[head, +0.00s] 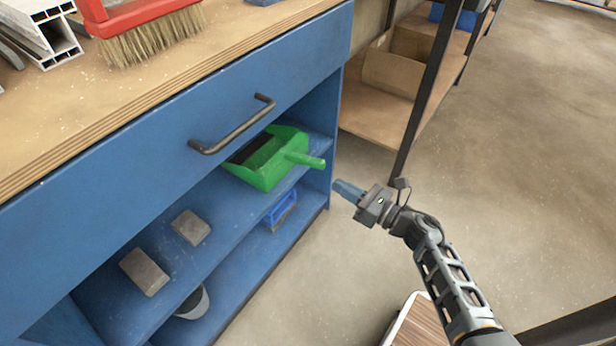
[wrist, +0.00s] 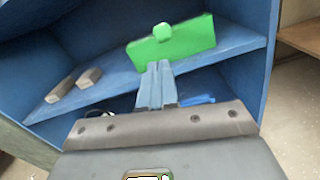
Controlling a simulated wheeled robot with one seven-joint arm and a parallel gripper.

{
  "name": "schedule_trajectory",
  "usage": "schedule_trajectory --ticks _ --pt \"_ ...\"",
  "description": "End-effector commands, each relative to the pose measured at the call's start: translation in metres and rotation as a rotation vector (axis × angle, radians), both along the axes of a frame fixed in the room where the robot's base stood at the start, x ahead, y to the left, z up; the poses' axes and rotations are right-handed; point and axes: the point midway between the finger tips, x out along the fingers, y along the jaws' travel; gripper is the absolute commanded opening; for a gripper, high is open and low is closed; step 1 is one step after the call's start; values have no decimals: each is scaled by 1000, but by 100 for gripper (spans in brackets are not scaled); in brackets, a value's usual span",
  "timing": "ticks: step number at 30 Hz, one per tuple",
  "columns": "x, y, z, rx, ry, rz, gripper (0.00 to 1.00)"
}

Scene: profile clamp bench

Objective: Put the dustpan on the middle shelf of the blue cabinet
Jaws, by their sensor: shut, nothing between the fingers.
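The green dustpan (head: 265,160) lies on the middle shelf (head: 213,200) of the blue cabinet (head: 330,100), near the shelf's right end. Its handle points out past the shelf's front edge. My gripper (head: 340,190) is outside the cabinet, to the right of the dustpan handle and apart from it. It is shut and empty. In the wrist view the dustpan (wrist: 172,45) shows beyond the closed fingertips (wrist: 158,68), with the handle end facing the camera.
Two grey blocks (head: 145,271) lie on the same shelf to the left. A blue-framed item (head: 280,210) and a rounded grey item (head: 193,303) are on the level below. A drawer handle (head: 232,125) juts out above. A red brush (head: 145,30) lies on the benchtop. Open floor (head: 480,180) lies right.

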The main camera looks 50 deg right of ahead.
Motion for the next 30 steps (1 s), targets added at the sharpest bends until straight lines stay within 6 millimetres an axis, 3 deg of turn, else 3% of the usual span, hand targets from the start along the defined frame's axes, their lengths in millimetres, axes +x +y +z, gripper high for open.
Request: schedule_trajectory --ticks 1,6,14,30 --pt "6 -11 -18 -62 5 0 0" --pt "15 -27 -33 -182 21 11 0" --pt "40 -27 -32 -196 22 16 0" --pt "138 -23 -33 -194 22 14 0"
